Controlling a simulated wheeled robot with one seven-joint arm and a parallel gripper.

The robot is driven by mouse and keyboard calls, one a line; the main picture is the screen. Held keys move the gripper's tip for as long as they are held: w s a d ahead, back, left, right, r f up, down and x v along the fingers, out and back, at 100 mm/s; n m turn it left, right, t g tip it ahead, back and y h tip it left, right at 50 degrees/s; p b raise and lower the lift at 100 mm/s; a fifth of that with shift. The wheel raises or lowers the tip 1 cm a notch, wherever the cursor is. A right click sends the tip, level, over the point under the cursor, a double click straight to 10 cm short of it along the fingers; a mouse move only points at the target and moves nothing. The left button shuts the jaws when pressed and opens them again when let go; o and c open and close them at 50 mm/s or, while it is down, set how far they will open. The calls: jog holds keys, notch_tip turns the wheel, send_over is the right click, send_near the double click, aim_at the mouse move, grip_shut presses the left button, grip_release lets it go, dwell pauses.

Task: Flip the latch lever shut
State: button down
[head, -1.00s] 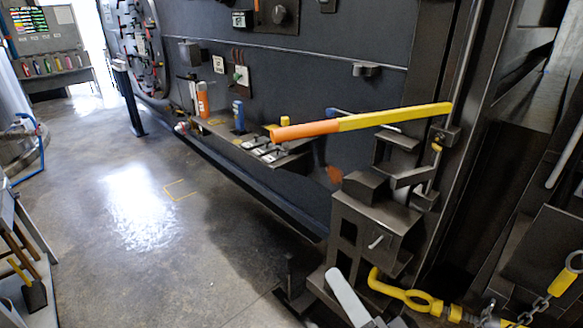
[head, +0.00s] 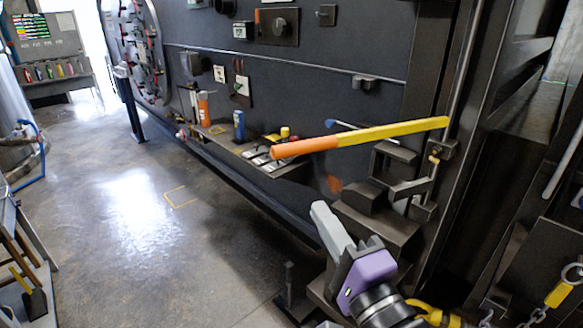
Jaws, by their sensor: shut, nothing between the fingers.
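The latch lever (head: 385,132) is a long bar, yellow toward its pivot on the right and orange at its free left end. It sticks out to the left, nearly level, from a vertical rod on the dark machine. My gripper (head: 322,212) is at the lower middle, with grey fingers and a purple and black body behind them. Its fingers are together and empty. In the picture it is below the lever, apart from it, in front of the dark bracket. My gripper hides part of the bracket and the yellow hook.
Dark metal brackets (head: 395,185) stand below the lever's pivot. A shelf (head: 225,140) with a blue can and an orange bottle runs along the machine wall. A yellow hook (head: 435,314) and chain lie at lower right.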

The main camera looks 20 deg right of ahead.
jog(key=w+b, duration=0.1)
jog(key=w, duration=0.1)
jog(key=b, duration=0.3)
send_near(285, 156)
jog(key=w, duration=0.3)
jog(key=w+r, duration=0.1)
jog(key=w, duration=0.1)
jog(key=shift+w+d+r, duration=0.15)
jog(key=shift+w, duration=0.7)
